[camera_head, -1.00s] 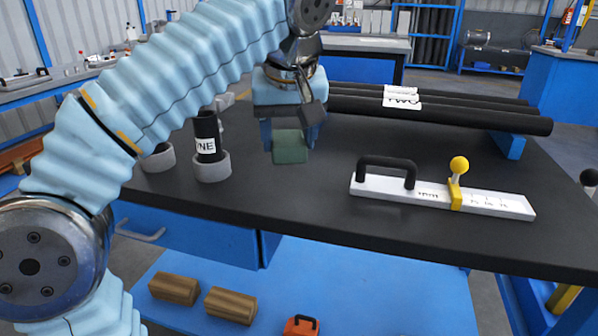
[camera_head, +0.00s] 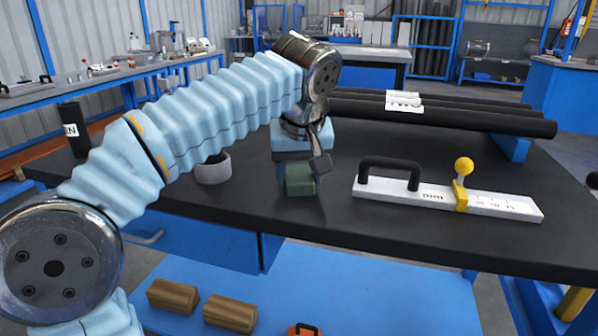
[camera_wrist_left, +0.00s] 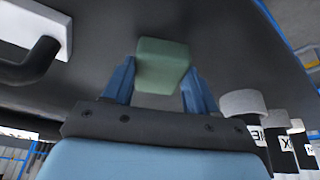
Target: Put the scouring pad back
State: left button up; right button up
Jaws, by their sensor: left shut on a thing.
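The green scouring pad (camera_head: 300,181) is between the fingers of my left gripper (camera_head: 302,172), low over the front middle of the black table (camera_head: 400,222). In the left wrist view the pad (camera_wrist_left: 162,66) sits between the two blue fingers of the left gripper (camera_wrist_left: 158,85), which is shut on it. I cannot tell whether the pad's underside touches the table top. My right gripper is not in view.
Right of the pad lies a white ruled bar (camera_head: 448,200) with a black handle and yellow-knobbed clamp. Long black tubes (camera_head: 440,117) lie behind. A grey cup (camera_head: 213,170) stands left, partly behind my arm. A labelled black cylinder (camera_head: 73,130) stands far left.

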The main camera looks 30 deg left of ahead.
pick_arm(q)
jog(key=o, duration=1)
jog(key=shift+r, duration=0.35)
jog(key=shift+p+v, duration=1.85)
jog(key=shift+v, duration=3.9)
jog(key=shift+d, duration=0.1)
